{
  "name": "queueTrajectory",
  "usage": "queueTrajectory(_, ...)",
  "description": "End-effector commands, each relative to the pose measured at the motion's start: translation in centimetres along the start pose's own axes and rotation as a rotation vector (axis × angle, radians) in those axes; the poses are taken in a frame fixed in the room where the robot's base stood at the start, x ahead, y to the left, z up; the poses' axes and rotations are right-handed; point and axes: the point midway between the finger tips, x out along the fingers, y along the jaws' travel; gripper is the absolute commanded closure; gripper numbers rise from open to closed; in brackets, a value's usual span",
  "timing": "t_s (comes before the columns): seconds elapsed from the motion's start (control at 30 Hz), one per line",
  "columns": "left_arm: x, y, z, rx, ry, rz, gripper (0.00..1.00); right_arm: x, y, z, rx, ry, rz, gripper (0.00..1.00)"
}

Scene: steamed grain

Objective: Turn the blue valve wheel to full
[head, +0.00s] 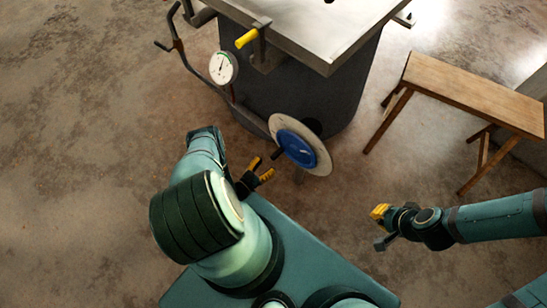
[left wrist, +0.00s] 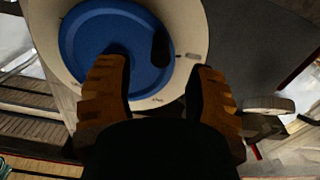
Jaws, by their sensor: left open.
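The blue valve wheel (head: 300,150) sits on a pale round plate (head: 322,166) on the side of a dark drum. A dark handle (head: 277,154) sticks out from the wheel towards my left gripper. My left gripper (head: 261,168) is open, just in front of the wheel. In the left wrist view the wheel (left wrist: 88,40) fills the upper left, and its dark handle (left wrist: 160,46) shows above the gap between the yellow-padded fingers (left wrist: 161,95). No contact can be made out. My right gripper (head: 381,227) is open and empty, well right of the wheel.
The dark drum (head: 345,100) carries a metal top (head: 300,25). A wooden bench (head: 475,92) is at right. Bare floor lies between bench and drum.

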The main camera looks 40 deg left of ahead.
Motion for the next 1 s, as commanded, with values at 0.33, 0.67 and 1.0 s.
queueTrajectory(0.33,-4.2,0.1,0.0,-0.001,-0.001,0.001,0.45,0.0,0.0,0.0,0.000,0.000,0.000,1.00)
queueTrajectory(0.67,-4.4,0.1,0.0,-0.001,0.000,0.001,0.45,0.0,0.0,0.0,0.000,0.000,0.000,1.00)
queueTrajectory(1.0,-4.3,0.1,0.0,-0.001,0.000,0.001,0.45,0.0,0.0,0.0,0.000,0.000,0.000,1.00)
